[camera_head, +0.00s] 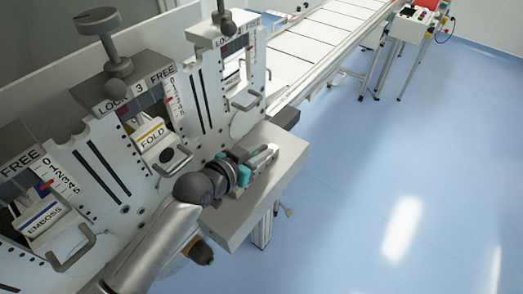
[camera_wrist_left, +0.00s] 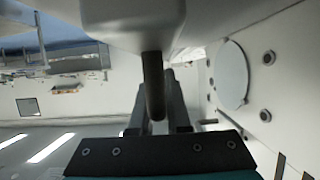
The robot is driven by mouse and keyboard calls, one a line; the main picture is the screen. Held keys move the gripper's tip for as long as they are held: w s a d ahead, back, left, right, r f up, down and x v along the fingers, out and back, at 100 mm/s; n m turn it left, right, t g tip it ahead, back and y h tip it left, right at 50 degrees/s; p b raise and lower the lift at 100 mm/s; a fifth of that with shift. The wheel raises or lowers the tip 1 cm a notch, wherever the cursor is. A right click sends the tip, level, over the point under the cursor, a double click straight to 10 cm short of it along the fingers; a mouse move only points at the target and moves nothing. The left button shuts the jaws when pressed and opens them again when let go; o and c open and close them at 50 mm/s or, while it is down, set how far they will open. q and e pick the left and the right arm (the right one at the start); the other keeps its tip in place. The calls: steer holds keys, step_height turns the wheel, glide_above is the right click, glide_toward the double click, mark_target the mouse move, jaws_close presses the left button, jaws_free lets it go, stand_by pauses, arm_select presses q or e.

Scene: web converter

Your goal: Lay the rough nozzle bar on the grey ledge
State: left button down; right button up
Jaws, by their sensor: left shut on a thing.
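The grey ledge (camera_head: 290,148) juts out from the front of the machine in the head view. My left gripper (camera_head: 262,156) is over its top, pointing away to the right. In the left wrist view its fingers (camera_wrist_left: 158,115) are shut on a dark, narrow bar (camera_wrist_left: 153,85), seen nearly end-on, which I take for the rough nozzle bar. Its surface texture is too small to tell. In the head view the gripper mostly hides it. Whether the bar touches the ledge I cannot tell. My right gripper is not in view.
Machine modules with upright plates and handles stand close on the left, among them the FOLD (camera_head: 153,138) and EMBOSS (camera_head: 43,222) ones. A conveyor (camera_head: 315,38) runs off behind the ledge. The blue floor (camera_head: 400,170) on the right is clear.

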arm_select(q)
steer(key=c, duration=1.3)
jaws_free()
steer(key=shift+f, duration=0.1)
steer(key=o, duration=0.4)
steer(key=shift+r, duration=0.2)
step_height(320, 180, up, 4)
steer(key=r+p, duration=0.1)
steer(key=p, duration=0.1)
glide_above(237, 191)
steer(key=a, duration=0.1)
steer(key=shift+a+f, duration=0.1)
steer(key=shift+f, duration=0.15)
